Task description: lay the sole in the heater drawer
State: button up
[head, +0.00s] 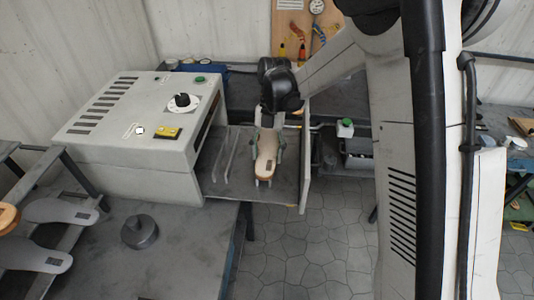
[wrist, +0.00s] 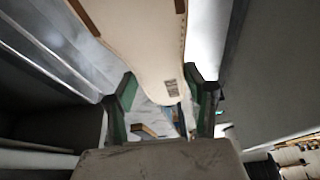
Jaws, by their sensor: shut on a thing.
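The pale tan sole (head: 265,157) is upright or tilted in the head view, over the pulled-out heater drawer (head: 225,190). My gripper (head: 267,145) is shut on it, with a green-padded finger on each side. In the wrist view the sole (wrist: 145,40) runs up from between the green fingers (wrist: 161,92), with a small dark printed patch near its end. The grey heater (head: 130,150) stands left of the drawer. Pale rails (head: 226,155) stand in the drawer left of the sole. I cannot tell whether the sole touches the drawer floor or rails.
The drawer's front panel (head: 305,165) stands close on the right of my gripper. More soles (head: 60,211) lie on a rack at the left. A dark round weight (head: 139,232) sits on the bench.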

jog(key=shift+f+b, duration=0.3)
jog(key=shift+b, duration=0.05)
jog(key=o, duration=1.3)
jog(key=shift+r, duration=0.15)
